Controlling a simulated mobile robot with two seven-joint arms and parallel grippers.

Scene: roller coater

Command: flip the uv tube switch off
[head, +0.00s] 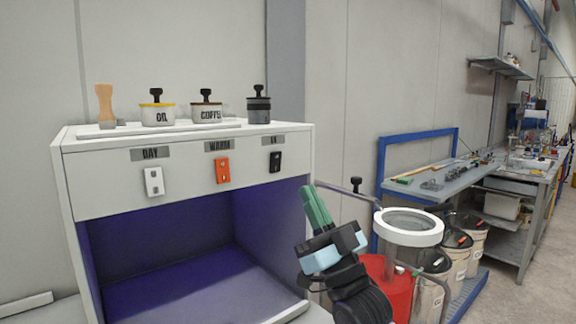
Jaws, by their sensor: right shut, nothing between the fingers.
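A white cabinet (190,188) has a row of labelled switches on its front panel. The rightmost is a black switch (275,162) under a small label (272,141) that is hard to read and seems to say UV. An orange switch (222,170) under WARM and a white switch (153,181) under DAY are to its left. The open cabinet interior (190,285) glows purple-blue. Which way the black rocker is tipped is too small to tell. My right gripper (315,203), with green fingers, is shut and empty, to the right of and below the black switch, apart from it. My left gripper is out of view.
Jars marked OIL (157,114) and COFFS (206,112), a dark jar (258,109) and a wooden-handled tool (105,105) stand on the cabinet top. A round white-rimmed container (410,224) and several bins are right of my gripper. A workbench (440,181) stands behind.

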